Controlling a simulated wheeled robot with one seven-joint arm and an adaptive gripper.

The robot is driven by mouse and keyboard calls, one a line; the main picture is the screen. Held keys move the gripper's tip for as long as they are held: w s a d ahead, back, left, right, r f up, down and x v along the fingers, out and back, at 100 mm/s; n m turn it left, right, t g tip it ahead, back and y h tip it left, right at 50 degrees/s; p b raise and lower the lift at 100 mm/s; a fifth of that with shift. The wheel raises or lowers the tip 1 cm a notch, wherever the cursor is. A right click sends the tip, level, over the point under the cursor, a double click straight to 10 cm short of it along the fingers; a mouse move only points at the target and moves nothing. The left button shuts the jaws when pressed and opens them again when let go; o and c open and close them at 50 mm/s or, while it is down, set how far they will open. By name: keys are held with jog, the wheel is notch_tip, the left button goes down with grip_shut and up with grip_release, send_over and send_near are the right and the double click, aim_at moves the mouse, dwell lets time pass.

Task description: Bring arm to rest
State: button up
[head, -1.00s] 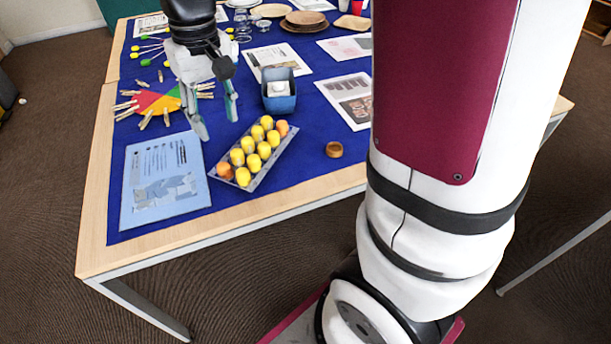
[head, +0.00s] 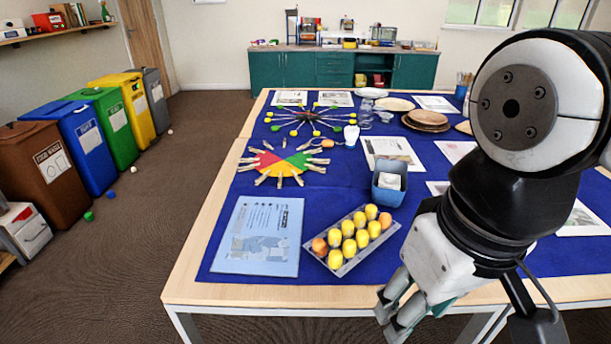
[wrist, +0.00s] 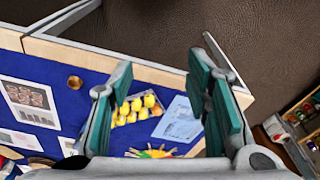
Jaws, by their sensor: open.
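My gripper (head: 388,312) is at the front edge of the table in the head view, pointing down, with my arm folded above it at the right. In the wrist view its two teal-padded fingers (wrist: 165,100) are spread apart with nothing held between them. A grey tray of yellow and orange egg-like pieces (head: 337,266) lies on the blue cloth to the gripper's upper left. The tray also shows between the fingers in the wrist view (wrist: 143,118), farther off.
The table (head: 185,283) holds a blue worksheet (head: 232,245), a coloured wheel with clothespins (head: 280,168), a blue box (head: 388,195) and wooden plates (head: 425,120). Coloured bins (head: 85,150) stand along the left wall.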

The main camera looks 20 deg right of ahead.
dwell(0.4)
notch_tip(320, 180, up, 14)
jog(key=t+p, duration=0.2)
jog(key=p, duration=1)
jog(key=shift+d+t, duration=0.2)
jog(key=shift+t, duration=0.1)
